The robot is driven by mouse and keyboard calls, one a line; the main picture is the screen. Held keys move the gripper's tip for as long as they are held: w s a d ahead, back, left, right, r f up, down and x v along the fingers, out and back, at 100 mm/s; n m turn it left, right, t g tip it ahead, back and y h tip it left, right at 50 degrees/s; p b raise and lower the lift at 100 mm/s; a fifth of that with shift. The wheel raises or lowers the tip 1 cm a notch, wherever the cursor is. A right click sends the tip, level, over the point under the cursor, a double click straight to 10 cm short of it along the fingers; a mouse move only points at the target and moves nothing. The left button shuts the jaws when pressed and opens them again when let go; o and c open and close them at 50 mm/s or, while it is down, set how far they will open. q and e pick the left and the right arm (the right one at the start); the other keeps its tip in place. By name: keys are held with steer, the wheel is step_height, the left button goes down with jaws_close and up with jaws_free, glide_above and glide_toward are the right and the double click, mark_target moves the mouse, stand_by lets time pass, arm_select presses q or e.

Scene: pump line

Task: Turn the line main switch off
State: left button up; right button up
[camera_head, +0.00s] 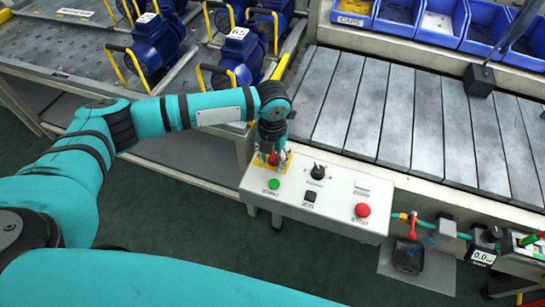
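A white control panel (335,208) stands at the front edge of the line. At its upper left is a red knob (273,160) on a yellow plate (284,167), which looks like the main switch. My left gripper (273,153) points down right over this knob, with its fingertips at or beside it. The gripper and wrist hide part of the knob, so its turned position is unclear. I cannot tell whether the fingers grip it or stand open around it. My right gripper is not in view.
The panel also carries a black selector (318,171), a green button (274,184), a black button (310,196) and a red button (362,210). A slatted conveyor (400,110) lies behind. Blue pumps (240,55) stand on the left bench; blue bins (440,20) line the back.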

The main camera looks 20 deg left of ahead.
arm_select(q)
jaws_close()
steer(key=shift+r, duration=0.1)
